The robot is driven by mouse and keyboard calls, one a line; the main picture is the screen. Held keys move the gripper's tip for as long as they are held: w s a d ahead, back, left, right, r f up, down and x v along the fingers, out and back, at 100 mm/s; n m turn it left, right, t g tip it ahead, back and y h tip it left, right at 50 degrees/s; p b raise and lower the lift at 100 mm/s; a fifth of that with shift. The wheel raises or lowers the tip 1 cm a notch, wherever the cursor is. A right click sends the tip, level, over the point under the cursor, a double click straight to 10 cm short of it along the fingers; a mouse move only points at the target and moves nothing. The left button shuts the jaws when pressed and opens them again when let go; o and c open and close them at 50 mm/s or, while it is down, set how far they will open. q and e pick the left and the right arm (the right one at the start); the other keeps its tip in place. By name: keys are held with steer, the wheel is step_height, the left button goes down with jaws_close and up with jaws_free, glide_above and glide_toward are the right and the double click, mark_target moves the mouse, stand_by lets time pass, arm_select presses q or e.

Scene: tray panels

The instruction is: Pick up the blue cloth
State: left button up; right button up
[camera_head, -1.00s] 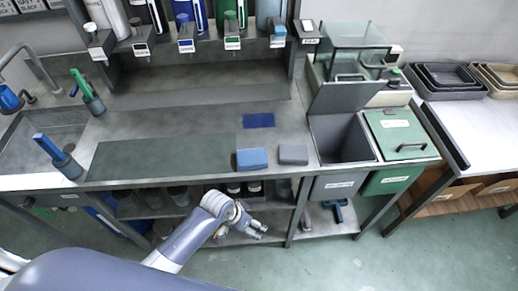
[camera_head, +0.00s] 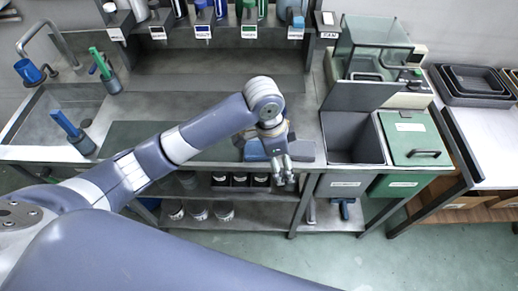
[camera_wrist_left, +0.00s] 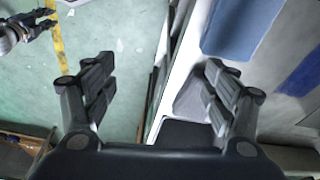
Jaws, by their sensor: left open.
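The folded blue cloth (camera_head: 254,151) lies on the grey counter (camera_head: 225,152) near its front edge, partly hidden behind my left wrist. It also shows at the top of the left wrist view (camera_wrist_left: 240,22). My left gripper (camera_head: 284,178) is open and empty, its fingers at the counter's front edge, just right of the blue cloth. In the left wrist view the open fingers (camera_wrist_left: 160,70) have the counter edge between them, and the blue cloth lies beyond the right finger. My right gripper (camera_wrist_left: 38,30) shows at that view's upper left; its jaws are unclear.
A folded grey cloth (camera_head: 302,150) lies right of the blue one. A flat dark-blue patch (camera_wrist_left: 302,75) lies deeper on the counter. An open grey bin (camera_head: 352,140) and a green-lidded bin (camera_head: 411,140) stand to the right. Shelves with containers sit below the counter.

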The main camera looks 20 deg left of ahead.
arm_select(q)
steer(key=w+a+r+m+y, duration=0.1)
steer(key=w+a+r+y, duration=0.1)
steer(key=w+a+r, duration=0.4)
steer(key=p, duration=0.1)
glide_above(260, 148)
steer(key=shift+g, duration=0.4)
steer(key=f, duration=0.4)
steer(key=shift+s+d, duration=0.15)
steer(key=shift+d, duration=0.2)
steer(key=shift+a+f+p, duration=0.1)
steer(key=shift+f+p, duration=0.2)
steer(key=shift+f, duration=0.35)
steer(key=f, duration=0.3)
steer(key=f+p, duration=0.1)
steer(key=shift+a+f, duration=0.15)
steer(key=shift+a, duration=0.1)
arm_select(e)
steer(key=r, duration=0.1)
steer(key=d+r, duration=0.1)
steer(key=shift+w+r, duration=0.2)
steer(key=shift+r, duration=0.2)
arm_select(q)
steer(key=shift+c, duration=0.5)
steer(key=c, duration=1)
arm_select(e)
steer(key=shift+a, duration=0.15)
